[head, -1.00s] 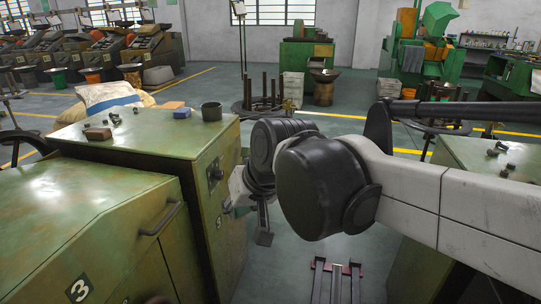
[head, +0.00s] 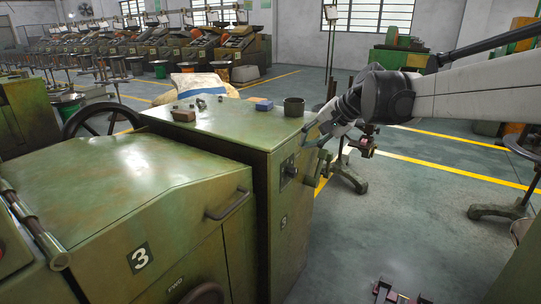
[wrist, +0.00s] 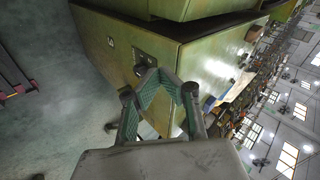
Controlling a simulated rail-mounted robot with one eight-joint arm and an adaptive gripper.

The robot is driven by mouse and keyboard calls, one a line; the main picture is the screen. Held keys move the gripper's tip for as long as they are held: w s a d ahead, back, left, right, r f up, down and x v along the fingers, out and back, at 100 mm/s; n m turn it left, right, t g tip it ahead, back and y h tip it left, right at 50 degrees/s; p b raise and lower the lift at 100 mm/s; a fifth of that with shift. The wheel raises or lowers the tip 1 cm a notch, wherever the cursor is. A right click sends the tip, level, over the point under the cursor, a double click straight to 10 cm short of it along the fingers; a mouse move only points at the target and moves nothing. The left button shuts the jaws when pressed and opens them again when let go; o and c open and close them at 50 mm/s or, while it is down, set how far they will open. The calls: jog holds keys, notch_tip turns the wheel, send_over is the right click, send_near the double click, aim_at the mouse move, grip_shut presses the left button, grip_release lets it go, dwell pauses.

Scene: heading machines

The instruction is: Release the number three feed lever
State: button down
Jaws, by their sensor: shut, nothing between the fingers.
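The green number 3 machine (head: 150,180) carries a black and white 3 label and fills the left of the head view. A dark fitting (head: 289,172) sits on the side of its cabinet, perhaps the feed lever; its exact shape is too small to tell. The fitting also shows in the wrist view (wrist: 140,62), just beyond my fingertips. My gripper (head: 318,155) is beside the upper edge of that side, right of the fitting. In the wrist view my gripper (wrist: 158,76) is shut and empty, its tips together. Whether it touches the fitting cannot be told.
A dark cup (head: 294,107), a blue block (head: 263,104) and a brown block (head: 183,114) lie on the cabinet top. A bar handle (head: 230,205) sticks out from the lower cover. Open floor (head: 370,230) lies to the right.

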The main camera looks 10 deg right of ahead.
jog(key=w+d+f+m+t+y+b, duration=0.1)
jog(key=w+d+f+y+b, duration=0.1)
jog(key=w+d+f, duration=0.4)
jog(key=w+d+f+m+y+b, duration=0.1)
jog(key=w+d+f+m+b, duration=0.15)
jog(key=w, duration=0.65)
jog(key=w+d+f+m+t+y+b, duration=0.1)
jog(key=w+d+f+y, duration=0.15)
jog(key=w+d, duration=0.4)
jog(key=w+d+f+m+t+y+b, duration=0.1)
jog(key=w+d+f+b, duration=0.1)
jog(key=d+f, duration=0.6)
jog(key=w+d+f+m+t+y+b, duration=0.2)
jog(key=w+d+f, duration=0.1)
jog(key=d+f, duration=0.5)
notch_tip(320, 180, down, 2)
jog(key=shift+w+f+b, duration=0.1)
jog(key=shift+w+b, duration=0.05)
jog(key=shift+b, duration=0.25)
